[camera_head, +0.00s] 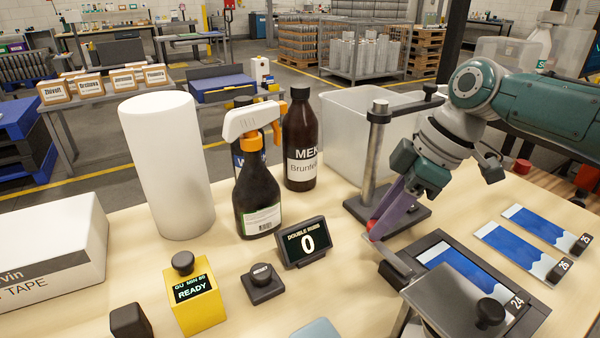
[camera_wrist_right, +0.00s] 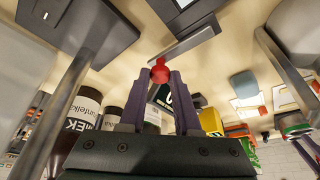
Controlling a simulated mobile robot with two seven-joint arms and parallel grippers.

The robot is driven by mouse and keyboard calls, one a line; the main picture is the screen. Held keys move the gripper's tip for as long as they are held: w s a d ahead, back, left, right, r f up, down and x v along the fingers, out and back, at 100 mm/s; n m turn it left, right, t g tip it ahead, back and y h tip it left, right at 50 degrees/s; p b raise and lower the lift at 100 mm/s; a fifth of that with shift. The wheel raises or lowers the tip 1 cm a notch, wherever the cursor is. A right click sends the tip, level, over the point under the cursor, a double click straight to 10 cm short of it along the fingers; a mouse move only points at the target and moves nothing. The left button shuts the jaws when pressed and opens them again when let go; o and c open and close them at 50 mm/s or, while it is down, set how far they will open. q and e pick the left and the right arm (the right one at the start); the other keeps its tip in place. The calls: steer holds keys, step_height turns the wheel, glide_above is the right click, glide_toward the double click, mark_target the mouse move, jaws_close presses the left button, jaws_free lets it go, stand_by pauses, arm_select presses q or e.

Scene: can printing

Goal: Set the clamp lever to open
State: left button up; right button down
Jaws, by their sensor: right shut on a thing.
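The clamp lever is a grey metal bar (camera_head: 393,260) with a red ball knob (camera_head: 371,225) at its far end, by the left edge of the dark frame (camera_head: 535,318) holding a blue sheet. My right gripper (camera_head: 375,228) reaches down from the right, its purple fingers shut on the red knob. In the right wrist view the knob (camera_wrist_right: 160,70) sits between the fingertips, with the bar (camera_wrist_right: 188,38) beyond it. The fingers partly hide the knob in the head view.
A metal post on a dark base (camera_head: 372,150) stands close behind my right gripper. A counter display (camera_head: 302,242) reading 0 and a black knob (camera_head: 262,278) are left of it. A spray bottle (camera_head: 258,195) and a brown bottle (camera_head: 302,140) stand behind. Blue printed strips (camera_head: 515,247) lie right.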

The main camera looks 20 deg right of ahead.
steer(key=c, duration=0.6)
jaws_free()
arm_select(q)
steer(key=shift+a+r+p, duration=0.1)
steer(key=shift+r+p, duration=0.5)
arm_select(e)
steer(key=v, duration=1)
steer(key=shift+a, duration=0.1)
